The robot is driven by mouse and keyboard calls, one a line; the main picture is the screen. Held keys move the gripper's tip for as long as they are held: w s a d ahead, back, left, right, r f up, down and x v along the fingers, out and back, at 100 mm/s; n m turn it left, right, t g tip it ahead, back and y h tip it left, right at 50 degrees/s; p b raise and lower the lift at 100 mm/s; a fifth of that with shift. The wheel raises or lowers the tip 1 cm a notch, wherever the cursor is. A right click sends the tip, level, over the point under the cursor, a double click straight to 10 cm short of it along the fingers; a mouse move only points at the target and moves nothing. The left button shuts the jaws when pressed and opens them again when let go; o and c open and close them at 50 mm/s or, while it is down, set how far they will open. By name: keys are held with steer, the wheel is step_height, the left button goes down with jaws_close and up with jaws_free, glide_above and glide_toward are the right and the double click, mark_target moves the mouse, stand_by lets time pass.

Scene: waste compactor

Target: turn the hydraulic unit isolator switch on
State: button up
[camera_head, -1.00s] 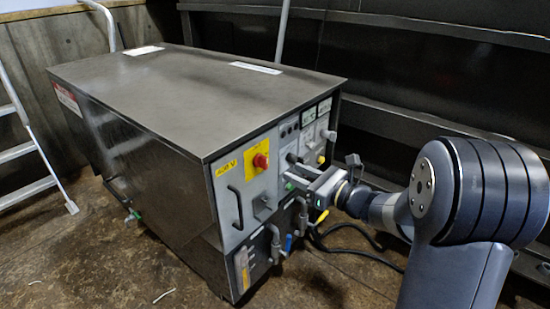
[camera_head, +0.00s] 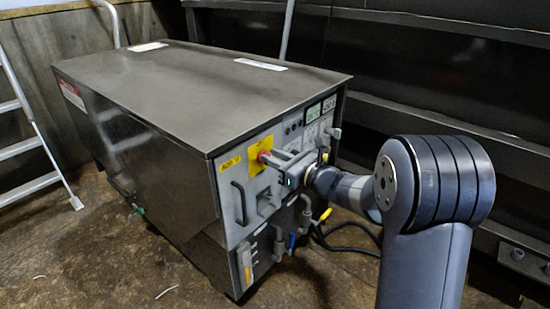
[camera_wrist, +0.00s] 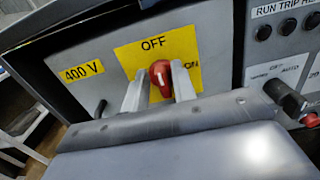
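The isolator switch is a red rotary knob (camera_wrist: 160,74) on a yellow plate (camera_wrist: 136,54) marked OFF at the top and ON at the right. The knob's white mark points roughly up towards OFF. In the head view the knob (camera_head: 264,150) is partly hidden by my gripper (camera_head: 277,158). In the wrist view the fingers of my gripper (camera_wrist: 159,88) stand apart, one on each side of the knob, with the right finger close below the ON label. I cannot tell whether either finger touches the knob.
The switch sits on the grey front panel of the hydraulic unit (camera_head: 200,90). A 400 V label (camera_wrist: 82,73) is left of it. A black handle (camera_head: 239,203) is below left. A black selector (camera_wrist: 284,95) and a red button (camera_wrist: 311,120) are at the right.

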jaws_close()
steer(key=shift+m, duration=0.3)
steer(key=m, duration=0.5)
steer(key=f+m, duration=0.1)
steer(key=m, duration=0.5)
steer(key=w+d+m, duration=0.1)
steer(key=m, duration=0.5)
steer(key=shift+w+f+p, duration=0.1)
steer(key=shift+f+p, duration=0.15)
steer(key=shift+p, duration=0.05)
steer(key=shift+m, duration=0.3)
steer(key=shift+o, duration=1.1)
jaws_free()
